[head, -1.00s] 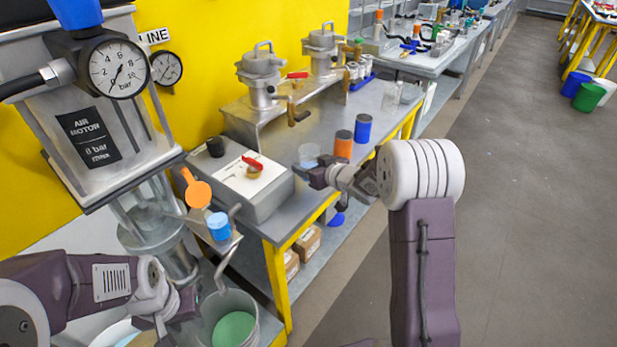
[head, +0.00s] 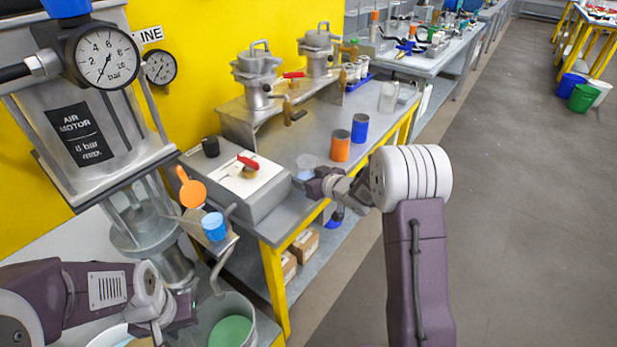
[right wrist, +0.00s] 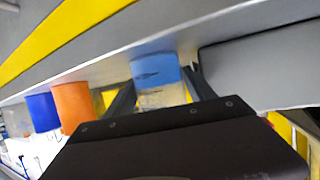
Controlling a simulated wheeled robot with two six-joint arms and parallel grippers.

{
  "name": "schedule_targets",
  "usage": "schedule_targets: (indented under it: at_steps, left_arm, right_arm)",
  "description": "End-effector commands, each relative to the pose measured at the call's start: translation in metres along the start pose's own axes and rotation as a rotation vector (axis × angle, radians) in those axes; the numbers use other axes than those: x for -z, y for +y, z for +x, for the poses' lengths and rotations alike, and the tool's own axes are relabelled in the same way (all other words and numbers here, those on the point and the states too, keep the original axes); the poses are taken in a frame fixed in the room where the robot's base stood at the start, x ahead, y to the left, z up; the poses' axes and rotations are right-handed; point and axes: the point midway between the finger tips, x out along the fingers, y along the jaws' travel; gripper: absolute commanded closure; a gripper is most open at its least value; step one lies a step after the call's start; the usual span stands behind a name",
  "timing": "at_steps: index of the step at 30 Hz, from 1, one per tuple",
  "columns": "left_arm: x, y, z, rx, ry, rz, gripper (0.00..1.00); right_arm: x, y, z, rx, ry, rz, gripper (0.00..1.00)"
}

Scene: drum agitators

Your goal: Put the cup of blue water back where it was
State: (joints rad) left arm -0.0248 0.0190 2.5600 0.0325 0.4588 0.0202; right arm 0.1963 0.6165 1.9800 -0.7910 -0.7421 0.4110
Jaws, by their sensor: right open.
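The clear cup of blue water (head: 305,163) is at the front edge of the steel bench, right of the grey box. It appears to stand on the bench. My right gripper (head: 316,184) is at the cup, partly covering it. In the right wrist view, which looks upside down, the cup (right wrist: 158,80) is between the spread fingers of my right gripper (right wrist: 160,88). Its blue water shows toward the top of that picture. My left gripper (head: 176,312) is low at the left, beside the metal pot; its fingertips are not clear.
An orange can (head: 340,146) and a blue can (head: 360,128) stand behind the cup. The grey box (head: 268,197) is left of it. A blue cup (head: 214,227) sits on a small shelf by the agitator. A metal pot (head: 246,312) holds green liquid.

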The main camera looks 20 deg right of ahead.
Motion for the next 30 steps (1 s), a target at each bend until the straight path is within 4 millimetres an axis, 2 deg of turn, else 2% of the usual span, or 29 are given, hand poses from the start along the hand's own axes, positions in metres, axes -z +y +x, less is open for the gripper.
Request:
schedule_targets:
  at_steps: [1,5,12,18,24,30]
  left_arm:
    - [0.0,0.0,-0.004,0.0,0.0,0.0,0.64]
    - [0.001,0.0,-0.007,0.0,0.0,0.0,0.64]
    - [0.002,0.0,-0.018,0.0,0.0,0.0,0.64]
    - [0.003,0.001,-0.025,0.0,0.0,0.0,0.64]
    - [0.003,0.001,-0.027,0.0,0.0,0.0,0.64]
    - [0.003,0.001,-0.027,0.0,0.0,0.0,0.64]
  right_arm:
    - [0.005,0.0,-0.002,0.0,0.001,-0.001,0.37]
    - [0.004,0.001,-0.02,-0.002,0.001,0.001,0.37]
    - [0.005,0.001,-0.07,-0.003,0.0,0.001,0.37]
    - [0.004,0.001,-0.105,-0.002,0.001,0.001,0.37]
    - [0.003,0.0,-0.12,-0.001,0.001,0.0,0.37]
    - [-0.003,0.002,-0.121,-0.028,-0.031,-0.001,0.37]
